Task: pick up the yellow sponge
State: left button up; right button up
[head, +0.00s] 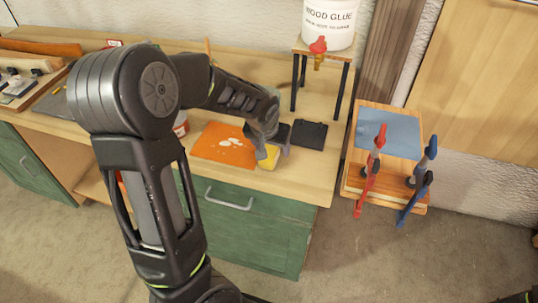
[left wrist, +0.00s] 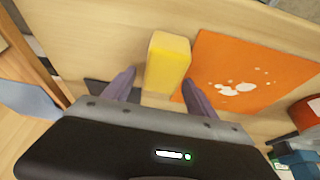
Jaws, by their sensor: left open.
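The yellow sponge (head: 269,157) stands on the wooden bench top near its front edge, partly hidden by my gripper in the head view. In the left wrist view the sponge (left wrist: 168,62) is a yellow block just beyond and between my fingertips. My left gripper (head: 274,150) is open, with one finger on each side of the sponge's near end in the left wrist view (left wrist: 156,90). I cannot tell whether either finger touches it. My right gripper is not in view.
An orange sheet (head: 222,145) with white spots lies left of the sponge. A dark flat item (head: 309,134) lies to its right. A wood glue bucket (head: 328,22) sits on a stand at the back. Red and blue clamps stand on a lower wooden surface (head: 348,185) at right.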

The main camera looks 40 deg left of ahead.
pick_arm(q)
jog(key=shift+c, duration=0.3)
jog(key=c, duration=1.4)
